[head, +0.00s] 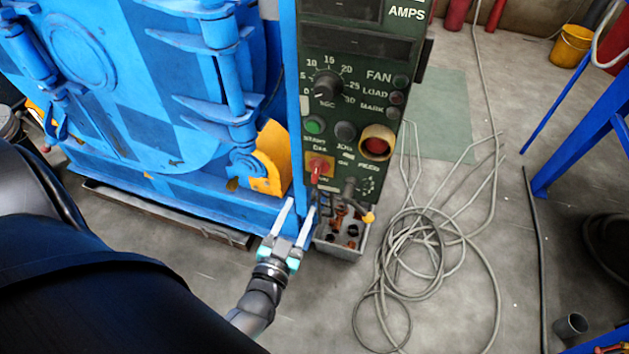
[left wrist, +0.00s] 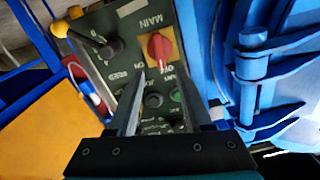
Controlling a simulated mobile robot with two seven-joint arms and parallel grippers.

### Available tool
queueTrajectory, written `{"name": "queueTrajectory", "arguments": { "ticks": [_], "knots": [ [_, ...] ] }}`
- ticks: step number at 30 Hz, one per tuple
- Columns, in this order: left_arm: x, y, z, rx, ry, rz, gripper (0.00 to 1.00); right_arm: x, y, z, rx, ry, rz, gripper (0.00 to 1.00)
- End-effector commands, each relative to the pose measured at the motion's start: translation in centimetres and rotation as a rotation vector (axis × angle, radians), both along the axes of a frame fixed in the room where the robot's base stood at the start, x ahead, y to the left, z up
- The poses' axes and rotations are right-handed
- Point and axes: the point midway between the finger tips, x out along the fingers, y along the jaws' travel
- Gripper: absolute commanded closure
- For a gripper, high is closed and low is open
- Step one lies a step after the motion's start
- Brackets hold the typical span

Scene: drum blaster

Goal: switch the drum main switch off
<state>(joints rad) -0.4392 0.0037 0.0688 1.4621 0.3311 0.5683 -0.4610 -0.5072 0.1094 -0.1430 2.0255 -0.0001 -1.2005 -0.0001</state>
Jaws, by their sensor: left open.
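The drum main switch (head: 318,168) is a red rotary handle on a yellow plate, low on the dark green control panel (head: 337,130). In the left wrist view the same red switch (left wrist: 160,47) sits beside the MAIN label, with small ON and OFF markings close by. I cannot tell for sure which marking the handle points to. My left gripper (head: 301,205) is open and empty, just below the switch in the head view. In the left wrist view its two fingers (left wrist: 161,76) point toward the switch, apart from each other, with nothing between them. My right gripper is not in view.
A lever with a yellow knob (head: 368,217) sticks out near the switch, over an open grey box (head: 345,249). A red button in a yellow ring (head: 376,143) and a green button (head: 314,125) are above. The blue blaster (head: 180,100) stands left; coiled cable (head: 430,240) lies right.

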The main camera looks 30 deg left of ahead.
Motion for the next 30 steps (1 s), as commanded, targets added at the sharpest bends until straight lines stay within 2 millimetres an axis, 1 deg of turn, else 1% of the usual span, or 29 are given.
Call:
{"name": "queueTrajectory", "arguments": {
  "ticks": [1, 3, 9, 15, 21, 30],
  "knots": [
    [1.0, 0.2, -0.1, 0.001, -0.004, 0.0, 0.5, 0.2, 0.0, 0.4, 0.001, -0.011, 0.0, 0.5],
    [2.2, 0.5, -0.1, 0.002, -0.004, -0.001, 0.5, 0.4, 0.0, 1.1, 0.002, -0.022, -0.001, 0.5],
    [5.3, 1.3, -0.2, 0.0, -0.002, 0.001, 0.5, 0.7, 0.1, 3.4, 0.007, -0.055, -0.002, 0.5],
    [7.8, 1.9, -0.2, 0.0, -0.001, 0.0, 0.5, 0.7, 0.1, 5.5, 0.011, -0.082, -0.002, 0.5],
    [9.4, 2.2, -0.1, 0.001, 0.0, -0.001, 0.5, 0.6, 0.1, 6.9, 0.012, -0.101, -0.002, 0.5],
    [9.8, 2.4, -0.1, 0.0, 0.003, 0.0, 0.5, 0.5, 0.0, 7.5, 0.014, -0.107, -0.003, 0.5]
  ]
}}
